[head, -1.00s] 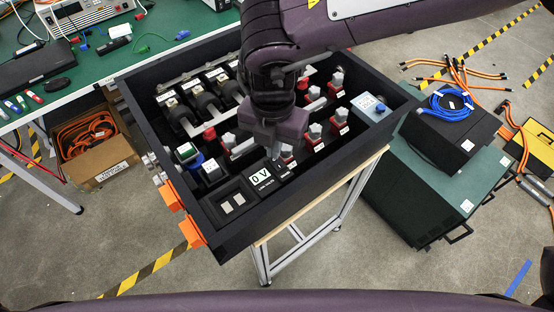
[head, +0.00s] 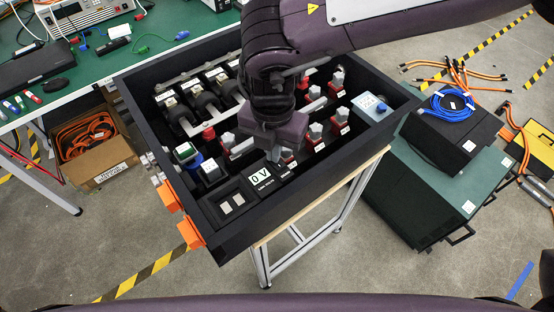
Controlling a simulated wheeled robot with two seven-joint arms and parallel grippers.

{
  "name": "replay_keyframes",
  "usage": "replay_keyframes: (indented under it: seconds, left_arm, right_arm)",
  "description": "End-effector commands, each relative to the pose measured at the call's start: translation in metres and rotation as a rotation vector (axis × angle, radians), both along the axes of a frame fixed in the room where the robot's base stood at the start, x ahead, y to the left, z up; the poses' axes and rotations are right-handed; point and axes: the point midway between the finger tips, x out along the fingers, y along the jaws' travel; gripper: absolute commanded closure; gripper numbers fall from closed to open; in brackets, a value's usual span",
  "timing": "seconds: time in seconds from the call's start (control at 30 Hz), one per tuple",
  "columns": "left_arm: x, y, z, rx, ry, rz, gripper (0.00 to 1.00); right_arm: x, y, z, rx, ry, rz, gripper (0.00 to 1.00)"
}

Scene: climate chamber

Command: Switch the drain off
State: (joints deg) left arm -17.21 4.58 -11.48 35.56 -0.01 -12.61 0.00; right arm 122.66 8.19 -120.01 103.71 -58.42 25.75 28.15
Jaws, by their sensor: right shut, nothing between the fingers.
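A black open-topped box (head: 225,250) on a stand holds the panel. Near its front wall are a display reading 0 V (head: 260,178) and a small dark control with a white label (head: 285,174) just to the right of it. I cannot read that label, so I cannot tell for sure whether it is the drain switch or how it is set. My right gripper (head: 275,158) points down into the box, shut and empty, just above and behind the display and the labelled control. Whether its tips touch anything is hidden. My left gripper is not in view.
Red-based grey terminals (head: 315,132) stand close to the right of my gripper. The box walls rise around everything.

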Motion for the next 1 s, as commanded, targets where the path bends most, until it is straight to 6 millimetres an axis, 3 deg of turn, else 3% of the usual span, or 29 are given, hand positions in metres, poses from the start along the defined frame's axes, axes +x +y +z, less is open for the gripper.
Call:
replay_keyframes:
  seconds: [0.23,1.0]
  left_arm:
    - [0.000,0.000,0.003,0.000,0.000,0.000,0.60]
    - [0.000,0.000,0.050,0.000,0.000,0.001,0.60]
  right_arm:
    - [-0.001,0.000,0.003,-0.001,0.003,0.000,1.00]
    - [0.000,0.000,0.065,0.000,0.001,0.000,1.00]
